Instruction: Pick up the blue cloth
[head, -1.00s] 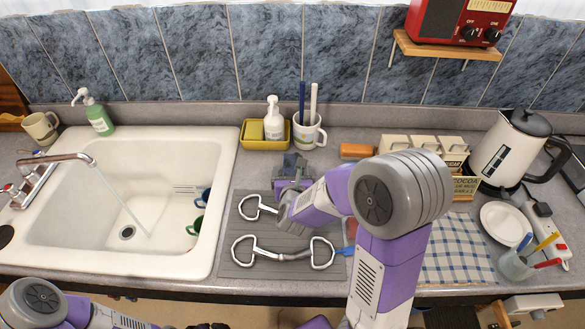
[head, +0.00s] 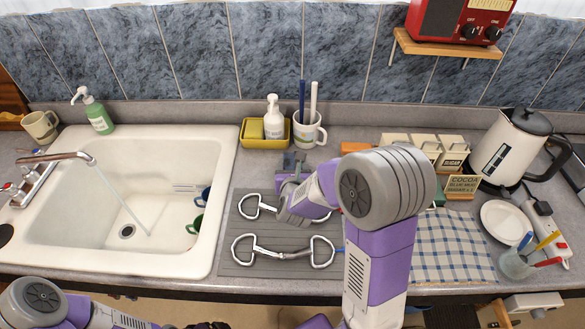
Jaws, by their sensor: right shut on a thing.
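My right gripper (head: 290,217) is over the grey ribbed mat (head: 236,268) beside the sink, low among the metal bits. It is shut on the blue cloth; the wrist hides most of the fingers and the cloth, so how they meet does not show. A little blue shows near the lower bit (head: 262,252), which lies on the mat with a ring at each end. The upper bit (head: 250,207) is partly behind my right wrist. My left arm shows at the bottom left; its gripper is not clearly visible.
The sink (head: 75,225) with running water is at left. Behind the mat stand a yellow caddy (head: 264,143) and a white mug (head: 308,132). At right are a checked cloth (head: 450,250), a plate (head: 502,222), a kettle (head: 510,150) and a cup of pens (head: 517,265).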

